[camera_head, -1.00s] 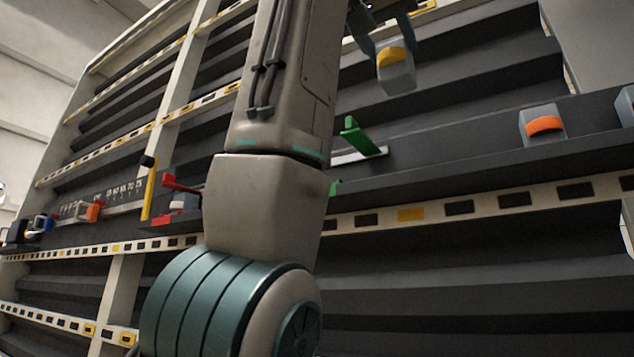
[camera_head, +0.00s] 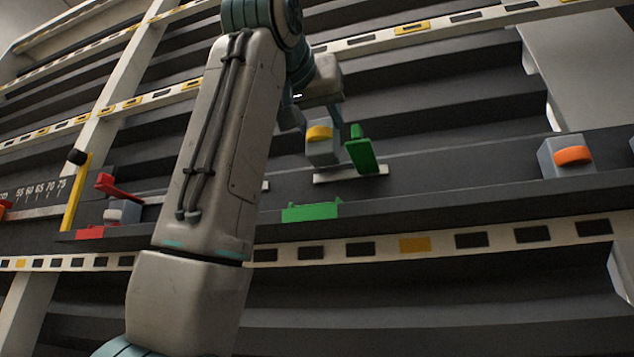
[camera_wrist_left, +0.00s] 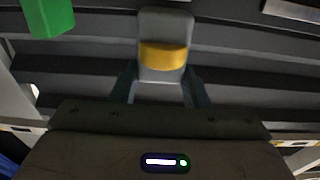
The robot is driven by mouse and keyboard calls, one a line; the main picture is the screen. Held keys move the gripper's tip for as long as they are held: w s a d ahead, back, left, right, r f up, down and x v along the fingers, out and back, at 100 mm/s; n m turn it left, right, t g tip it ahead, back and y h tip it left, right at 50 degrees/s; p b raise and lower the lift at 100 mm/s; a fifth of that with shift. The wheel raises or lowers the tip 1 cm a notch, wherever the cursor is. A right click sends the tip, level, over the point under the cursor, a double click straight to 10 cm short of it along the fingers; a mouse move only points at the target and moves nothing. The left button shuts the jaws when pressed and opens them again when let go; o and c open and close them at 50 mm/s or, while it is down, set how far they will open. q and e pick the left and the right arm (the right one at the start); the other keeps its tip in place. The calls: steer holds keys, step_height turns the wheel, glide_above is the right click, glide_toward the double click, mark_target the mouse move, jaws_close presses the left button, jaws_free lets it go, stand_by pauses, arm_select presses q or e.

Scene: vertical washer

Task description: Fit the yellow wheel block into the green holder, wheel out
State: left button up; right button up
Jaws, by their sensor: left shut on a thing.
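The yellow wheel block (camera_head: 321,148) is a grey block with a yellow wheel on its front face. My left gripper (camera_head: 308,122) is shut on it, just left of the green holder's upright arm. The wheel block also shows in the left wrist view (camera_wrist_left: 164,58), between the two fingers (camera_wrist_left: 160,92), wheel facing the camera. The green holder has an upright green arm (camera_head: 362,152) on a pale plate and a green front piece (camera_head: 312,211) on the shelf edge. A green part (camera_wrist_left: 48,16) shows at the wrist view's upper left. Whether block and holder touch, I cannot tell. My right gripper is not in view.
A grey block with an orange wheel (camera_head: 567,157) stands on the shelf to the right. A red holder (camera_head: 118,190) with a block in it and a yellow post (camera_head: 76,195) are at left.

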mark_target(318, 146)
arm_select(q)
step_height(318, 146, down, 5)
steer(key=shift+a+r, duration=0.15)
steer(key=shift+r, duration=0.05)
step_height(318, 146, down, 3)
steer(key=shift+s+f, duration=0.1)
steer(key=shift+f, duration=0.65)
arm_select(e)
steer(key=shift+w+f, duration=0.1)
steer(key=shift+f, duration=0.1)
arm_select(q)
steer(key=shift+s+b, duration=0.1)
steer(key=shift+b, duration=0.25)
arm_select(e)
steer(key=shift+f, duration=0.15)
arm_select(q)
steer(key=o, duration=0.6)
steer(key=shift+f, duration=0.1)
steer(key=shift+c, duration=0.2)
steer(key=shift+o, duration=0.9)
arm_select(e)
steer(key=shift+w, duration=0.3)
